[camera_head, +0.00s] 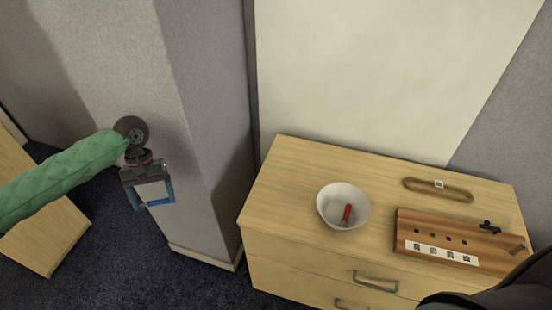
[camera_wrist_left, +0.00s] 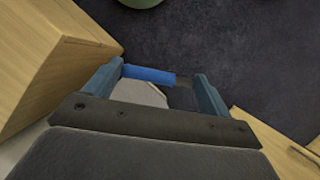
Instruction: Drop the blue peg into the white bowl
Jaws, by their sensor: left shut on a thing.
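The white bowl (camera_head: 329,216) stands upright on top of the wooden drawer cabinet and has a red peg (camera_head: 347,214) inside. My left gripper (camera_head: 154,201) is well to the left of the bowl, in front of a grey pillar and off the cabinet. In the left wrist view, my left gripper (camera_wrist_left: 155,82) is shut on the blue peg (camera_wrist_left: 148,74), which lies crosswise between its two fingers. The peg is small and hard to tell from the bluish fingers in the head view. My right gripper is not in view.
A wooden block (camera_head: 405,230) with several holes and white labels lies on the cabinet (camera_head: 285,185), right of the bowl. A small black object (camera_head: 489,227) is on it. The cabinet top left of the bowl is clear.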

